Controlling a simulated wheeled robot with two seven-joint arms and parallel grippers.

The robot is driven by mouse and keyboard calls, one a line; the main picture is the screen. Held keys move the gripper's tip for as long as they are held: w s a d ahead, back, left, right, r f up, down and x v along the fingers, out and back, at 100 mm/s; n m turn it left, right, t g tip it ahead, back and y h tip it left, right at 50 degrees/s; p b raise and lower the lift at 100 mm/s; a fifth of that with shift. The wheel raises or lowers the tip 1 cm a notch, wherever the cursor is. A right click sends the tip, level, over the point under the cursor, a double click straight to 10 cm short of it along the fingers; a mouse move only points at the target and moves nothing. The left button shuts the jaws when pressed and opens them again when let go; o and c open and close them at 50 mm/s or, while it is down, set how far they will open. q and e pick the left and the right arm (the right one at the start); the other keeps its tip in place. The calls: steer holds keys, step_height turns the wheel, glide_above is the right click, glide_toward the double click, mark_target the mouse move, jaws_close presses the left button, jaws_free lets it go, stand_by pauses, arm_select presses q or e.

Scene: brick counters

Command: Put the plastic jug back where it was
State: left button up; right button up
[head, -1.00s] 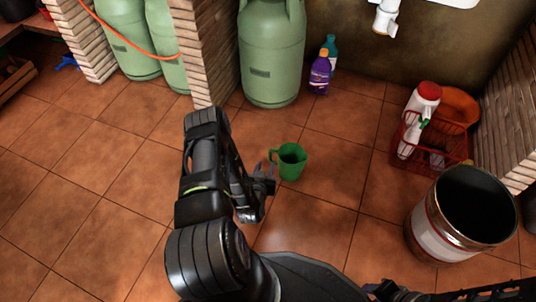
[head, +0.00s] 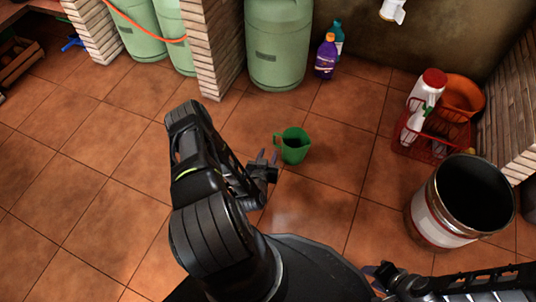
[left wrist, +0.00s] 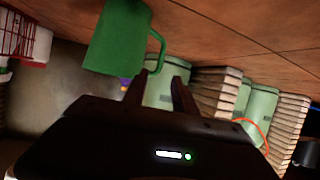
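The green plastic jug (head: 294,147) stands upright on the tiled floor in the head view, its handle toward the left. It also shows large and tilted in the left wrist view (left wrist: 119,38), with its handle near the fingers. My left gripper (head: 267,156) is just left of and nearer than the jug. In the left wrist view its two fingers (left wrist: 157,80) are apart with nothing between them. My right gripper (head: 375,275) is at the bottom right edge of the head view, partly cut off; its opening is unclear.
A large metal bucket (head: 433,222) and a red basket (head: 419,147) stand to the right. Purple (head: 325,60) and teal (head: 338,35) bottles and a green gas cylinder (head: 277,45) stand behind. Brick pillars (head: 217,50) rise at the back. The floor to the left is clear.

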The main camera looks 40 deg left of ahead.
arm_select(q)
steer(key=w+d+r+m+g+h, duration=0.1)
steer(key=d+h, duration=0.3)
steer(key=d, duration=0.5)
steer(key=w+d+r+m+g+h, duration=0.1)
steer(key=d+g+h, duration=0.15)
steer(key=d, duration=0.75)
steer(key=s+d+r+m+g+h, duration=0.1)
steer(key=s+d+r+g+h, duration=0.1)
steer(key=s+d, duration=0.5)
steer(key=s+d+r+g+h, duration=0.2)
steer(key=s+d+r+g, duration=0.2)
steer(key=s+d, duration=0.4)
steer(key=shift+s+r+m+g, duration=0.15)
steer(key=shift+s+m+g, duration=0.2)
steer(key=shift+m, duration=0.05)
arm_select(e)
steer(key=shift+r, duration=0.1)
